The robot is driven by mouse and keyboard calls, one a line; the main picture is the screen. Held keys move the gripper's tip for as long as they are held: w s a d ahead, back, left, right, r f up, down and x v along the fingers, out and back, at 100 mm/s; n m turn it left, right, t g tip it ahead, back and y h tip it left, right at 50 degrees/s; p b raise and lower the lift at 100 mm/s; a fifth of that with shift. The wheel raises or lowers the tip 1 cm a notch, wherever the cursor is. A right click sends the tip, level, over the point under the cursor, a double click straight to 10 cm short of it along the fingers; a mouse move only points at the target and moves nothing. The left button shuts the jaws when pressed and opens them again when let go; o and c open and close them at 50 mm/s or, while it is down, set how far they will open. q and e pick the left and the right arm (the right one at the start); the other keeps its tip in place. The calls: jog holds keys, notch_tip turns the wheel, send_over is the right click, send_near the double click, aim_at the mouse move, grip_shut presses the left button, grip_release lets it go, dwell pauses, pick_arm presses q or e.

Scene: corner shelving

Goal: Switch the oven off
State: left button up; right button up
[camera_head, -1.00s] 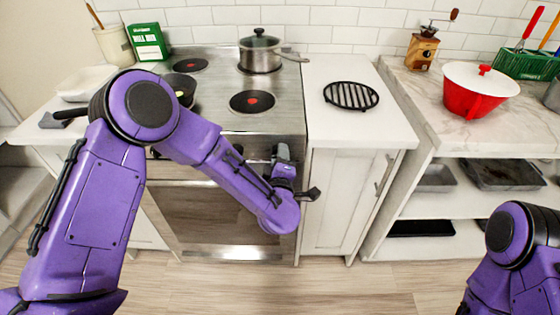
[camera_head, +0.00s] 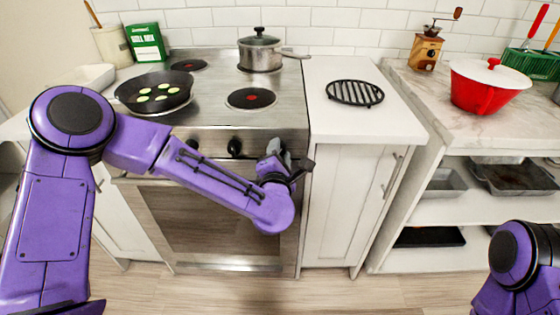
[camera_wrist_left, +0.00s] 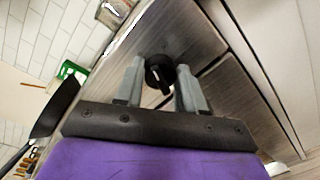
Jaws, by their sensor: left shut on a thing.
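The oven (camera_head: 215,225) stands under the steel stovetop (camera_head: 215,110), its door closed. Black knobs run along its front panel; two (camera_head: 234,147) show in the head view, with the pointers too small to read. My left gripper (camera_head: 277,150) is at the right end of this panel. In the left wrist view the gripper (camera_wrist_left: 160,84) has its two grey fingers on either side of a black round knob (camera_wrist_left: 158,70), shut on it. A pale pointer line shows on that knob. In the head view the gripper hides this knob. My right gripper is out of view.
A black pan (camera_head: 153,92) with green slices sits on the front left burner. A lidded pot (camera_head: 260,52) stands at the back right. A black trivet (camera_head: 355,92) lies on the white counter (camera_head: 350,125). A red pot (camera_head: 485,92) stands farther right.

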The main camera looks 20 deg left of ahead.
pick_arm(q)
jog(key=n+b, duration=0.3)
jog(key=shift+f, duration=0.2)
jog(key=shift+r+n+b, duration=0.1)
jog(key=shift+n+b, duration=0.45)
jog(key=shift+n, duration=0.25)
jog(key=o, duration=1.1)
jog(key=shift+c, duration=0.2)
jog(key=shift+r, duration=0.1)
jog(key=b+v, duration=0.1)
jog(key=v, duration=0.9)
jog(key=shift+s, duration=0.35)
